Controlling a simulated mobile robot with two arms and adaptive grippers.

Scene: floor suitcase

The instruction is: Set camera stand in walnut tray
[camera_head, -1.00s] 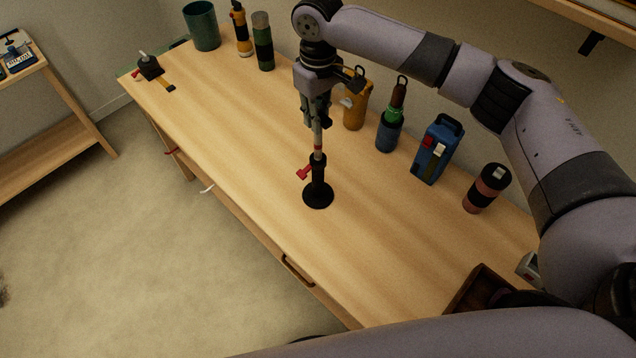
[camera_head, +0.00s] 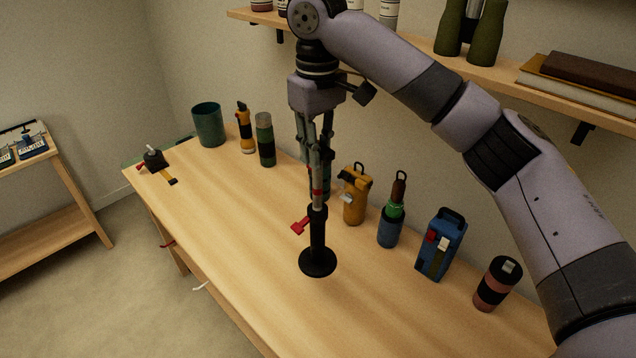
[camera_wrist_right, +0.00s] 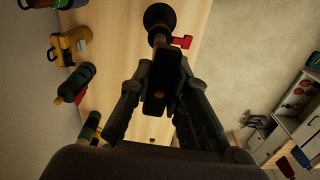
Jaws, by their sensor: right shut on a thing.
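The camera stand (camera_head: 318,235) is a black column with a round base, a red lever and a thin grey pole above. My right gripper (camera_head: 315,150) points down and is shut on its upper part. The stand hangs upright and its base appears raised a little above the table. In the right wrist view the stand (camera_wrist_right: 160,18) shows its base and red lever beyond the fingers (camera_wrist_right: 164,80). The walnut tray is not in view now. My left gripper is not in view.
On the wooden table (camera_head: 235,220), an orange lantern (camera_head: 355,198), a green-and-blue bottle (camera_head: 391,225), a blue box (camera_head: 440,245) and a pink-and-black cup (camera_head: 496,285) line the back. A wall shelf (camera_head: 450,58) hangs above them. The table's left middle is clear.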

